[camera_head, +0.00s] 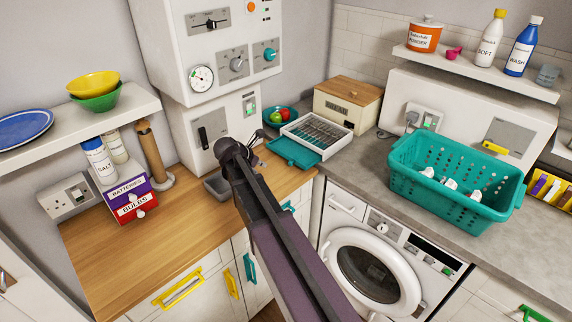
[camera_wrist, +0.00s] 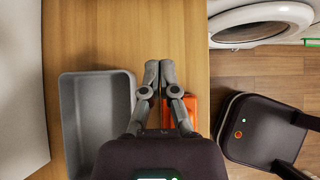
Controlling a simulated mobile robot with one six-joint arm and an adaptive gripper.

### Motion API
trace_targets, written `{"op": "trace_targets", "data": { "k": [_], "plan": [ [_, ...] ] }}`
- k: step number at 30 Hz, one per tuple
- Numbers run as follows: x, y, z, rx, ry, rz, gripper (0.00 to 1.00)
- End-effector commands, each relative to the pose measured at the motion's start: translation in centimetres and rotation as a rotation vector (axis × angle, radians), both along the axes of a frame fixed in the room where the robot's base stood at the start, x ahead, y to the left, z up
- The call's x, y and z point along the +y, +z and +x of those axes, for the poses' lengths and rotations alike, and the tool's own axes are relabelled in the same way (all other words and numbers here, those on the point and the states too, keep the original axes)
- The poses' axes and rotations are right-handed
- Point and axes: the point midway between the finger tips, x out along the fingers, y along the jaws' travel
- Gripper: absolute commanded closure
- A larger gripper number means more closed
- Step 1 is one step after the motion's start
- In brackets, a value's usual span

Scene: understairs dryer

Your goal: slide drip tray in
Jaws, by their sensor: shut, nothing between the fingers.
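The drip tray (camera_wrist: 84,118) is a grey, open, empty rectangular tray lying on the wooden counter. In the wrist view it lies left of my gripper, with a narrow strip of bare wood between it and the white appliance. In the head view the drip tray (camera_head: 217,186) sits in front of the white boiler-like unit (camera_head: 205,135), partly hidden by my arm. My gripper (camera_wrist: 159,73) is shut and empty, its fingertips close together over the counter, right of the tray and apart from it. The fingers are mostly hidden behind my arm in the head view.
An orange object (camera_wrist: 191,108) is partly hidden beside my right finger. A teal flat piece (camera_head: 292,153) and a white rack box (camera_head: 318,134) stand right of my arm. Boxes (camera_head: 132,203) stand left. The wooden counter (camera_head: 125,255) is bare in front; the washing machine (camera_head: 370,275) is right.

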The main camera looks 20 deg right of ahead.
Motion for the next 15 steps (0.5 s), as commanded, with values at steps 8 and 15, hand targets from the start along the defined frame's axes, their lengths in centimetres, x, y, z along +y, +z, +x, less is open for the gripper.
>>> {"op": "trace_targets", "data": {
  "k": [8,15],
  "plan": [
    [-0.7,-0.1,-0.1,-0.002,-0.011,0.002,1.00],
    [-1.5,-1.0,0.1,-0.001,-0.013,0.003,1.00]
  ]
}}
